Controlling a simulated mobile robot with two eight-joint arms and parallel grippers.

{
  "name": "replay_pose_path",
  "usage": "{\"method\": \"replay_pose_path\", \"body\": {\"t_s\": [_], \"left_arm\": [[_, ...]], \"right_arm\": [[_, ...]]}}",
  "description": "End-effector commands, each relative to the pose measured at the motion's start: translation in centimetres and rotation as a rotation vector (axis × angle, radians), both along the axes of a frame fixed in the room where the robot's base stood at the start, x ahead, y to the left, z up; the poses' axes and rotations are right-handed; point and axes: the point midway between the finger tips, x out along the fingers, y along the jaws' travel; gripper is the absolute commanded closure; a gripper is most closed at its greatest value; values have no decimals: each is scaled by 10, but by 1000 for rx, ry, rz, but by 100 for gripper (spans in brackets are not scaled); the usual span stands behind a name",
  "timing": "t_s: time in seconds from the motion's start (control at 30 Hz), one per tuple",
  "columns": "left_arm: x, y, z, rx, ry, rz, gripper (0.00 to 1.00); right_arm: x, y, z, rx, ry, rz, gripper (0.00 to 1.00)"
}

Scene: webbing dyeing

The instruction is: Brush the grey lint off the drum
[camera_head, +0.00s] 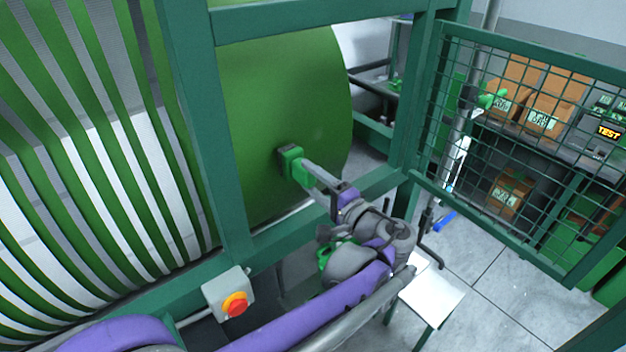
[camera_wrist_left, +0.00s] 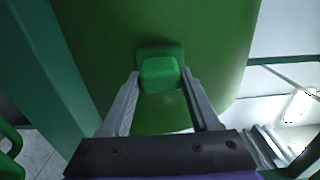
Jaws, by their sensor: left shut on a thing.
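The large green drum (camera_head: 280,95) stands behind the teal frame. My left gripper (camera_head: 304,170) reaches in through the frame opening and is shut on a green brush (camera_head: 292,163). The brush's dark face is turned to the drum and looks to be at its surface. In the left wrist view, the fingers flank the green handle (camera_wrist_left: 160,74) and the drum (camera_wrist_left: 105,45) fills the space behind. A faint pale mark shows on the drum to the right of the brush; I cannot tell if it is lint. No clear grey lint shows elsewhere. My right gripper is not in view.
A teal frame post (camera_head: 205,140) and lower rail border the opening. A mesh gate (camera_head: 505,150) stands open at right. A grey box with a red stop button (camera_head: 235,303) sits below. A white-topped stool (camera_head: 432,292) stands on the tiled floor. Green-and-white webbing hangs at left.

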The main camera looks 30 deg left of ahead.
Motion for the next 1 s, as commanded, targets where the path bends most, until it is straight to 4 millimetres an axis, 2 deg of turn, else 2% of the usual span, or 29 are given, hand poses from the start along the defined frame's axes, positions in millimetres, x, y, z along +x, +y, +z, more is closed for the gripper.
{"method": "replay_pose_path", "body": {"t_s": [1.0], "left_arm": [[6,14,0,1,0,1,82]], "right_arm": [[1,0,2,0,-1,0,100]]}}
